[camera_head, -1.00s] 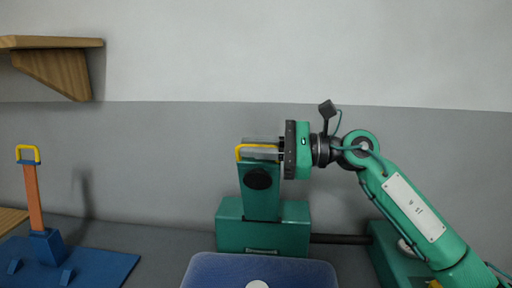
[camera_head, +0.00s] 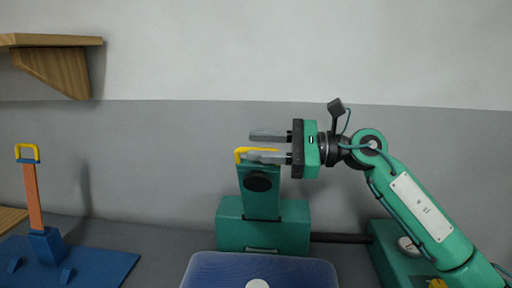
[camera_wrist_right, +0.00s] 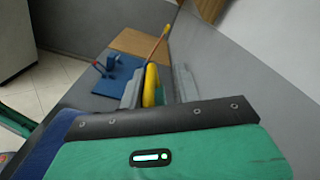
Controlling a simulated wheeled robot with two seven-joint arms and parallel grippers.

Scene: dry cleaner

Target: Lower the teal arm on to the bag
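The teal arm (camera_head: 260,195) stands upright on its teal base, with a yellow handle (camera_head: 240,154) on top. My right gripper (camera_head: 249,146) is open at the handle, coming in from the right. In the right wrist view the yellow handle (camera_wrist_right: 150,86) shows between the two fingers. In the head view the upper finger is clear of the handle; whether the lower finger touches it I cannot tell. A blue, translucent item with a white disc, seemingly the bag (camera_head: 215,267), lies in front of the base, cut off below. My left gripper is out of view.
A blue plate (camera_head: 105,263) at left carries an orange post (camera_head: 32,195) with its own yellow handle. A wooden shelf (camera_head: 50,42) is on the wall at upper left. A teal box (camera_head: 395,250) stands at right, joined to the base by a dark bar.

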